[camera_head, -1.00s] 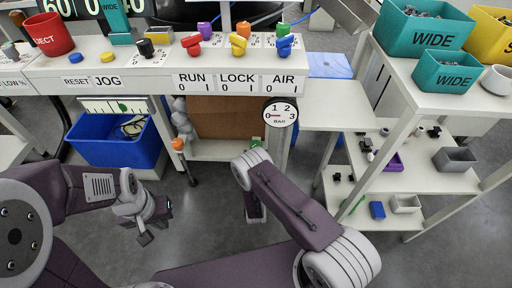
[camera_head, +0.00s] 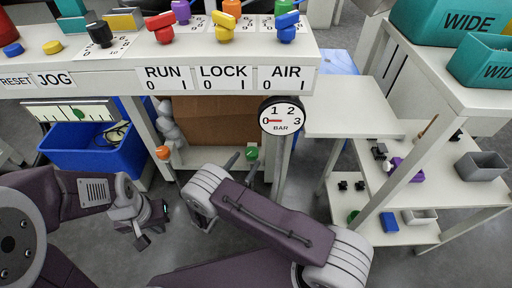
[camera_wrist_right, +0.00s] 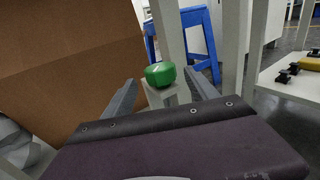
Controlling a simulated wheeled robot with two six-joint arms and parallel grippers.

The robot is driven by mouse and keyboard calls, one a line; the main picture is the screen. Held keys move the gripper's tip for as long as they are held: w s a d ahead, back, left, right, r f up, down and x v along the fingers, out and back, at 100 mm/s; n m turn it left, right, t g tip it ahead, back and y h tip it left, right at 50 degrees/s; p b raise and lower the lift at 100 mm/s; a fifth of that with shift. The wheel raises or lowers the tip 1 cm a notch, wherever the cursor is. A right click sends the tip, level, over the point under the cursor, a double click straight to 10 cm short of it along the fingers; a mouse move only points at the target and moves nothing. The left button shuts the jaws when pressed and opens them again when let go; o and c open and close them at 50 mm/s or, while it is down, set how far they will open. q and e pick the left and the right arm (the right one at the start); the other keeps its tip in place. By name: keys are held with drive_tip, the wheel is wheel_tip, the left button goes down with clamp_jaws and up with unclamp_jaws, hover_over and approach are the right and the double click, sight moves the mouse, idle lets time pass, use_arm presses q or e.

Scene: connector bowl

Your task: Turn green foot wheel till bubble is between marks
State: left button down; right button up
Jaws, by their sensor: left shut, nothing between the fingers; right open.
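The green foot wheel (camera_head: 252,153) sits low under the front of the bench, below the AIR label. In the right wrist view the green wheel (camera_wrist_right: 160,74) shows on a pale post, ahead of and between my fingers, with no clear contact. My right gripper (camera_wrist_right: 161,88) is open; in the head view it is partly hidden by its own arm. A white level strip (camera_head: 72,111) with dark marks hangs under the bench at left. Its green bubble (camera_head: 80,113) is too small to place exactly against the marks. My left gripper (camera_head: 151,228) is shut and empty, away from the wheel.
An orange foot wheel (camera_head: 163,153) stands left of the green one. A brown panel (camera_head: 215,120) is behind them. A round BAR gauge (camera_head: 282,117) hangs at the bench's right corner. A blue bin (camera_head: 80,145) lies at left, and shelves (camera_head: 415,195) stand at right.

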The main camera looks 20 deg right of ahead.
sight(253, 148)
drive_tip(key=b+x, duration=0.1)
drive_tip(key=x, duration=0.1)
drive_tip(key=b+x, duration=0.2)
drive_tip(key=x, duration=0.1)
drive_tip(key=b+x, duration=0.1)
drive_tip(key=x, duration=0.1)
drive_tip(key=shift+w+d+f, duration=0.25)
drive_tip(key=shift+w+f, duration=0.05)
drive_tip(key=shift+w+d+r+b, duration=0.2)
drive_tip(key=shift+w+b, duration=0.05)
drive_tip(key=shift+b, duration=0.05)
drive_tip(key=shift+c, duration=0.2)
drive_tip(key=c, duration=1.3)
drive_tip(key=shift+r+n+t+y+p, duration=0.15)
drive_tip(key=shift+n+t+y+p, duration=0.2)
drive_tip(key=shift+p, duration=0.2)
drive_tip(key=n+t+y+p, duration=0.1)
drive_tip(key=n+y+p, duration=0.1)
drive_tip(key=a+n+t+y+p, duration=0.1)
drive_tip(key=n+t+y+p, duration=0.1)
drive_tip(key=y+p, duration=0.1)
drive_tip(key=shift+w+y, duration=0.25)
drive_tip(key=shift+w+a+n+t+y+p, duration=0.1)
drive_tip(key=shift+a+n+t+y+p, duration=0.2)
drive_tip(key=shift+n+y+p, duration=0.6)
drive_tip(key=shift+w+a+n+t+y+p, duration=0.1)
drive_tip(key=shift+a+n+t+y+p, duration=0.3)
drive_tip(key=shift+y, duration=0.8)
drive_tip(key=shift+d, duration=0.2)
